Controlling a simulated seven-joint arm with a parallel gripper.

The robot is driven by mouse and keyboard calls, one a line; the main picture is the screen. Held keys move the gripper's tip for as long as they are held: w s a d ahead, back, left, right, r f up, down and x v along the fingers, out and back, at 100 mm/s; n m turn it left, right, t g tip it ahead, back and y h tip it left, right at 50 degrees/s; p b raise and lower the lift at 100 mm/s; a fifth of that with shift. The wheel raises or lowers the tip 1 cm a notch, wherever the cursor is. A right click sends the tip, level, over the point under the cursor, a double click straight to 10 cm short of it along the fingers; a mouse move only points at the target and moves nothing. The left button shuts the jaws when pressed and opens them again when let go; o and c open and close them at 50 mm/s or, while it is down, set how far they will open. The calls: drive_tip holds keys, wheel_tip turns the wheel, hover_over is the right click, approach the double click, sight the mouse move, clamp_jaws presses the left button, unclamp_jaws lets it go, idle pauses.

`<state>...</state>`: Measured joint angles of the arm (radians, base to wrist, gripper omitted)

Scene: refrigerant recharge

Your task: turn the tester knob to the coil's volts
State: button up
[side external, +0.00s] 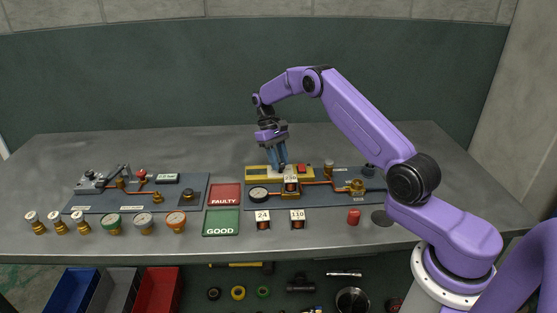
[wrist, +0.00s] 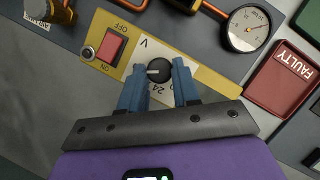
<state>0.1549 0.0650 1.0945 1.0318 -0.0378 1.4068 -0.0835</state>
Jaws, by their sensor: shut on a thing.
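The yellow tester (side external: 258,174) lies on the right grey board, under my gripper (side external: 281,166). In the wrist view, its black round knob (wrist: 159,70) stands between the blue fingertips of my gripper (wrist: 159,76), which is shut on it. A white mark on the knob points left in that view. The pale dial plate (wrist: 146,48) shows a "V" and an upside-down "24"; my fingers hide part of it. A coil (side external: 291,185) with a label sits by the tester; its number is too small to be sure of. Two loose coils read "24" (side external: 262,220) and "110" (side external: 297,219).
A red switch (wrist: 115,46) marked OFF and a round gauge (wrist: 248,29) are close to my gripper. Red FAULTY (side external: 225,194) and green GOOD (side external: 221,223) mats lie left of the tester. Several brass-based gauges and fittings stand at the front left. The bench's back is clear.

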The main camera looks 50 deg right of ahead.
idle(0.5)
drive_tip(key=o, duration=1.1)
drive_tip(key=shift+c, duration=0.2)
drive_tip(key=v, duration=0.7)
drive_tip(key=shift+r, duration=0.25)
